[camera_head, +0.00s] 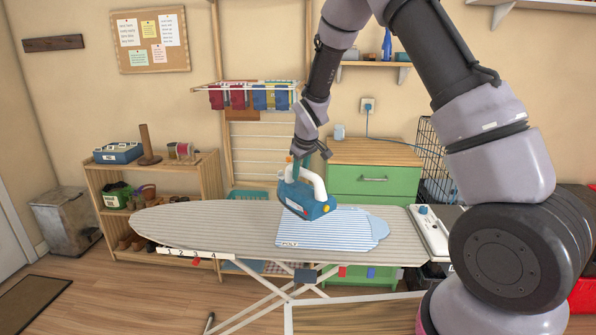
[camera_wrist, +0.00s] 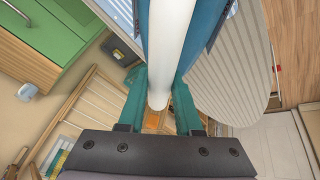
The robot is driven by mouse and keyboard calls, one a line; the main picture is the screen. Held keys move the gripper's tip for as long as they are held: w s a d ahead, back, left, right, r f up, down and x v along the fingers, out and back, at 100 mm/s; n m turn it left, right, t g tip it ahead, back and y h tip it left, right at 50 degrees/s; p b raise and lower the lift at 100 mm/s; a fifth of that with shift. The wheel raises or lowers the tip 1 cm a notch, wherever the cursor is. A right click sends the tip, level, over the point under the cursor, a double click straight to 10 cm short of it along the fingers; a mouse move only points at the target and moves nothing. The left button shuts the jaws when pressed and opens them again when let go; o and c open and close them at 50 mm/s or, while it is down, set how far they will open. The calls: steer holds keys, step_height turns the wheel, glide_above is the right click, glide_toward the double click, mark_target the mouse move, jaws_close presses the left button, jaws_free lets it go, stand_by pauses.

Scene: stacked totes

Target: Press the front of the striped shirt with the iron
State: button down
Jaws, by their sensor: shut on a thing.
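A blue iron (camera_head: 303,201) with a white handle sits at the upper part of the striped shirt (camera_head: 325,230). I cannot tell whether its sole touches the cloth. The blue-and-white shirt lies flat on the grey striped ironing board (camera_head: 170,222), right of its middle. My gripper (camera_head: 302,168) comes down from above and is shut on the iron's handle. In the wrist view, the teal fingers of my gripper (camera_wrist: 160,95) stand on both sides of the white handle (camera_wrist: 172,45). The iron hides part of the shirt.
An iron rest (camera_head: 428,232) is at the board's right end. A green drawer cabinet (camera_head: 375,182) stands behind the board. A wooden shelf (camera_head: 95,195) with several goods is at the left, and a drying rack (camera_head: 250,84) hangs behind. The board's left half is bare.

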steer(key=s+d+r, duration=0.1)
steer(key=s+r, duration=0.2)
steer(key=s, duration=0.8)
steer(key=shift+d+r, duration=0.35)
steer(key=shift+s, duration=0.1)
